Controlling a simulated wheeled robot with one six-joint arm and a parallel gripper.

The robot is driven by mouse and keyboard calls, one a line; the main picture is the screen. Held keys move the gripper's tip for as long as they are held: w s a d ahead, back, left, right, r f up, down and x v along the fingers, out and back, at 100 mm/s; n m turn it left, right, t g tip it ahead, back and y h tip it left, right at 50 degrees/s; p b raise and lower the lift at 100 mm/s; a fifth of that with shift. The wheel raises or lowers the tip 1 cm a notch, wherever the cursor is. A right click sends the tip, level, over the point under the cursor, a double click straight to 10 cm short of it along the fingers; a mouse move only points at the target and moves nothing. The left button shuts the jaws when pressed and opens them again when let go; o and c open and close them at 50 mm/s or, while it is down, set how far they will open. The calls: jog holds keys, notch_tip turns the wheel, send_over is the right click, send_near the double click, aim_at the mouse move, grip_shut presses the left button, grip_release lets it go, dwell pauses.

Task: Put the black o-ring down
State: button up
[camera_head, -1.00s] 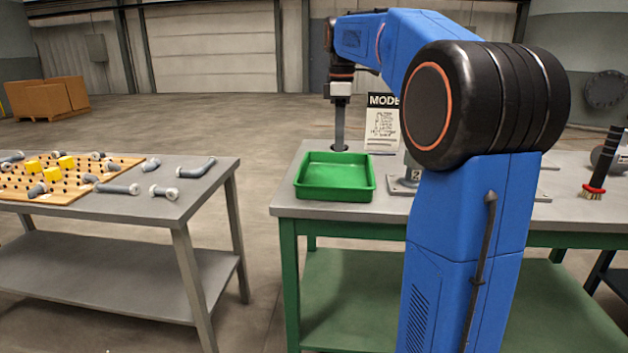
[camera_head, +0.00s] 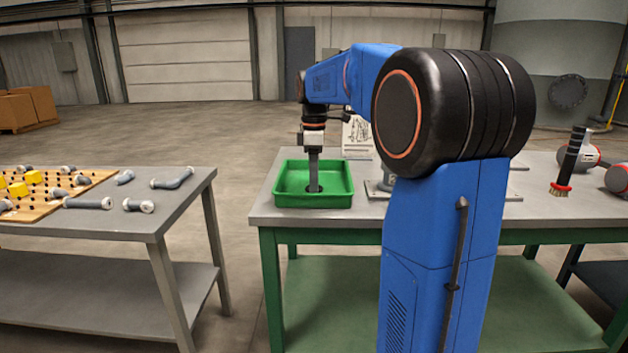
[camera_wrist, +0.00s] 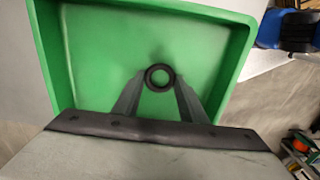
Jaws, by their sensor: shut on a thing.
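The black o-ring (camera_wrist: 159,78) is a small dark ring between my fingertips in the wrist view. It also shows as a dark spot at the end of my gripper (camera_head: 314,186) in the head view. My gripper is shut on the o-ring, with its fingers pointing down inside the green tray (camera_head: 283,199). The tray's green floor and walls (camera_wrist: 48,50) surround the ring in the wrist view. I cannot tell whether the ring touches the tray floor.
The tray stands on a grey-topped green bench (camera_head: 262,212). A sign (camera_head: 357,138) stands behind it. A brush (camera_head: 570,160) stands at the bench's right. A separate table (camera_head: 150,215) at the left holds a pegboard (camera_head: 40,208) and several grey pipe pieces. Bare floor lies between the tables.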

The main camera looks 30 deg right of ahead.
jog(key=o, duration=1)
jog(key=shift+f, duration=0.1)
notch_tip(320, 180, up, 12)
jog(key=shift+r, duration=0.15)
jog(key=s+a+f+m+t, duration=0.1)
jog(key=s+a+f+m, duration=0.2)
jog(key=s+a+f, duration=0.2)
jog(key=s+a+f+m+t, duration=0.2)
jog(key=s+a+f+m, duration=0.2)
jog(key=s+f, duration=0.8)
jog(key=s+a+f+m+t, duration=0.2)
jog(key=s+a+f+m, duration=0.2)
jog(key=s+f, duration=0.5)
jog(key=shift+s+a+f, duration=0.1)
jog(key=shift+s+a, duration=0.35)
jog(key=shift+s, duration=0.25)
jog(key=shift+s+a+r, duration=0.1)
jog(key=shift+s+a, duration=0.4)
jog(key=shift+s, duration=0.25)
jog(key=shift+s+a+f, duration=0.1)
jog(key=shift+s+a, duration=0.35)
jog(key=shift+s, duration=0.25)
